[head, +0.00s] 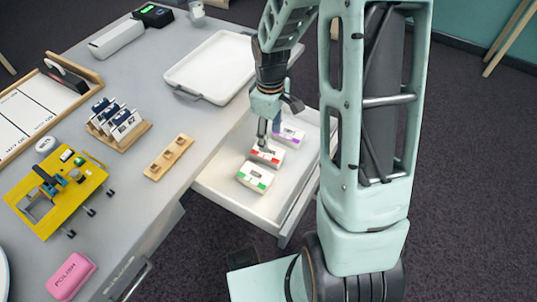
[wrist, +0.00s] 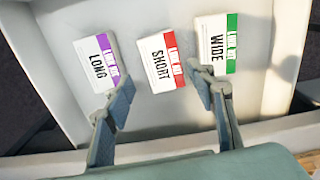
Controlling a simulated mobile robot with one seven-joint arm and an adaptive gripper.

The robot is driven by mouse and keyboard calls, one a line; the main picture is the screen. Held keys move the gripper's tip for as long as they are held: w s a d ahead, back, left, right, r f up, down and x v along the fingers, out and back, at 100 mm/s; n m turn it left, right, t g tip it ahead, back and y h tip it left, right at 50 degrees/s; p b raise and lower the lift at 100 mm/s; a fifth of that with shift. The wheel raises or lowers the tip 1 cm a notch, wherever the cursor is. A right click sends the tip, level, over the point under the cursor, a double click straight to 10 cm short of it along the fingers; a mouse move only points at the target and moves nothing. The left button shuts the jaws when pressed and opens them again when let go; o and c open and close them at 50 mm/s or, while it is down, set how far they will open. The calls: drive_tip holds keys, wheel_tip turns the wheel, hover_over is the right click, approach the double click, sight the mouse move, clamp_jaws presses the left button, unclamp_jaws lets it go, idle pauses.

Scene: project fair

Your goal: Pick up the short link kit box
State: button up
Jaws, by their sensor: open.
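The short link kit box (wrist: 159,64), white with a red band and the word SHORT, lies in the open drawer between two similar boxes. In the head view the short box (head: 267,155) is partly hidden by my gripper (head: 264,143). In the wrist view my gripper (wrist: 165,98) is open and empty. Its fingers are on the near side of the short box, spread left and right of it, with the right fingertip close to the wide box. I cannot tell the exact height above the box.
The purple long box (wrist: 99,62) and green wide box (wrist: 217,45) flank the short box closely. The drawer wall (head: 236,213) surrounds them. A white tray (head: 213,62), a wooden block (head: 168,157) and a yellow board (head: 43,204) are on the table.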

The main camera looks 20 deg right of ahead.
sight(268, 155)
drive_tip(key=f, duration=0.2)
drive_tip(key=f+b, duration=0.1)
drive_tip(key=f, duration=0.2)
drive_tip(key=f+b, duration=0.1)
drive_tip(key=f, duration=0.2)
drive_tip(key=shift+w+a+f, duration=0.1)
drive_tip(key=shift+a+f, duration=0.05)
drive_tip(key=shift+a, duration=0.15)
drive_tip(key=c, duration=1)
